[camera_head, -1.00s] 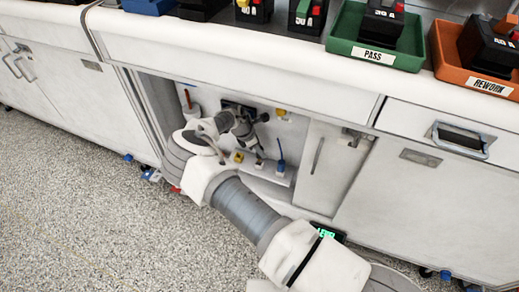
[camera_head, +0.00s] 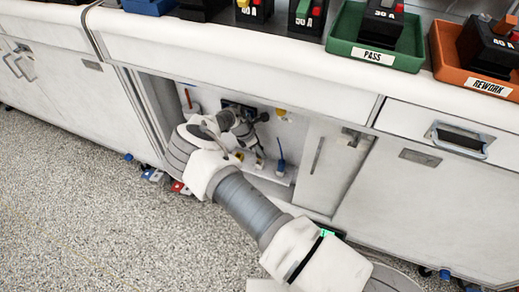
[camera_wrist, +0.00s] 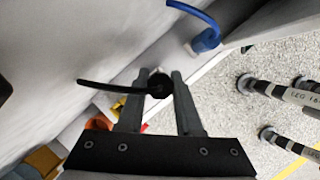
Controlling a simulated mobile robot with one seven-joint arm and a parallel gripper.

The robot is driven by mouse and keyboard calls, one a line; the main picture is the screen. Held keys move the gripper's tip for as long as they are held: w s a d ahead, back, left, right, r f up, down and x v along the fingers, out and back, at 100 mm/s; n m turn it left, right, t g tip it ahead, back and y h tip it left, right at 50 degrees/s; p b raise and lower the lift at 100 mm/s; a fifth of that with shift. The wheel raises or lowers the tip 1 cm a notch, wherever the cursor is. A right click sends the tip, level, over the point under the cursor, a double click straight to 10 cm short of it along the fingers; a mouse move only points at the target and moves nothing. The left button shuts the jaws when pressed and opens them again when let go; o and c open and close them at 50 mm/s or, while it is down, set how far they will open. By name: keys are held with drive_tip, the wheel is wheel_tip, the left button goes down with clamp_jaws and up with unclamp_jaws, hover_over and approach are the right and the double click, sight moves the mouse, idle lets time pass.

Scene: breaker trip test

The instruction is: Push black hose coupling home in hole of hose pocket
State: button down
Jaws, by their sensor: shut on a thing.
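In the wrist view my gripper (camera_wrist: 160,76) is shut on the black hose coupling (camera_wrist: 160,90), a round black piece between the two fingertips. A thin black hose runs from it to the left. In the head view my gripper (camera_head: 250,133) is inside the open cabinet bay, close to a dark panel (camera_head: 238,107) on the back wall. The coupling is too small there to make out. A black shape (camera_wrist: 4,90) shows at the left edge of the wrist view; I cannot tell whether it is the hose pocket's hole. The fit of coupling to hole is hidden.
A blue hose end (camera_head: 281,152) stands right of my gripper and also shows in the wrist view (camera_wrist: 206,40). A red-tipped piece (camera_head: 189,100) is at the bay's left. A yellow piece (camera_head: 280,113) is on the back wall. The cabinet door (camera_head: 318,165) bounds the bay's right.

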sight(259, 156)
drive_tip(key=shift+f+b, duration=0.85)
drive_tip(key=shift+f, duration=1.15)
drive_tip(key=c, duration=0.5)
unclamp_jaws()
drive_tip(key=p+v, duration=0.3)
drive_tip(key=v, duration=0.4)
drive_tip(key=shift+r, duration=0.25)
drive_tip(key=shift+s+a, duration=0.1)
